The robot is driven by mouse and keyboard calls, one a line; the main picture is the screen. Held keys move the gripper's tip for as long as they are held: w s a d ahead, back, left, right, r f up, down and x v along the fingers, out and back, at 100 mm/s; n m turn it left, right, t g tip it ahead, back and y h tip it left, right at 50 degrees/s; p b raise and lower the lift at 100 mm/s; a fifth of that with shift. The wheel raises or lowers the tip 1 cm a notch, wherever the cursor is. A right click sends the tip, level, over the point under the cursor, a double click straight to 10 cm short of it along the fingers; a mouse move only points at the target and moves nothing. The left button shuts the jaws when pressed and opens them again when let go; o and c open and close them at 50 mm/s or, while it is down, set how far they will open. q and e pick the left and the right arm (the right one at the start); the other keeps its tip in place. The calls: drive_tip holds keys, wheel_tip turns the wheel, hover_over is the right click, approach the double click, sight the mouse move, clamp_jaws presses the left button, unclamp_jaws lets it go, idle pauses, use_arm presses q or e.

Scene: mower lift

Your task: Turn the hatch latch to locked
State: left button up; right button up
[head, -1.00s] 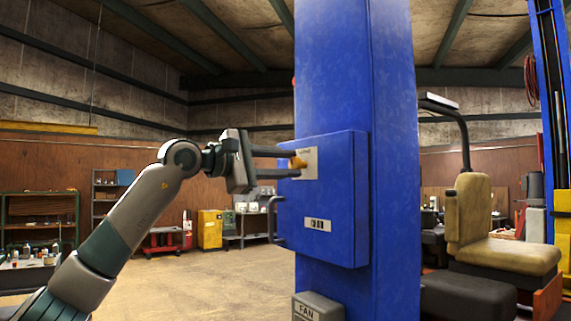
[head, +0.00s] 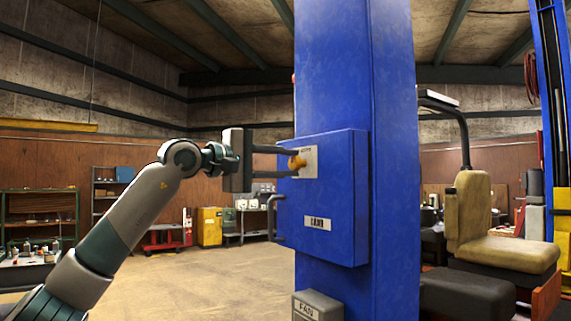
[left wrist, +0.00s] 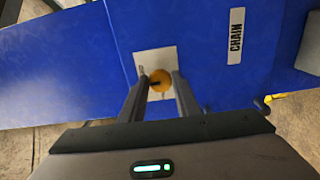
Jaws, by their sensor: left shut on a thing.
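The hatch (head: 335,205) is a blue box door on a blue column, with a handle (head: 275,218) at its left edge. The orange hatch latch (head: 297,162) sits on a pale plate (head: 310,160) near the hatch's upper left; it also shows in the left wrist view (left wrist: 160,80). My left gripper (head: 290,163) reaches in from the left and is shut on the latch, one finger on each side. In the left wrist view its fingers (left wrist: 160,88) flank the round knob, and a dark mark shows on it. The plate's lettering is too small to read. My right gripper is out of view.
A grey box marked FAN (head: 318,306) is low on the column. A mower seat (head: 485,235) stands to the right. The floor to the left is open, with shelves and a yellow cabinet (head: 209,226) farther back.

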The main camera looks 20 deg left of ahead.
use_arm(q)
drive_tip(key=o, duration=1)
drive_tip(key=shift+s, duration=0.1)
drive_tip(key=shift+s+a+f+b, duration=0.15)
drive_tip(key=shift+s+a+b, duration=0.25)
drive_tip(key=shift+b, duration=0.05)
drive_tip(key=shift+b+v, duration=3.15)
drive_tip(key=shift+v, duration=4.95)
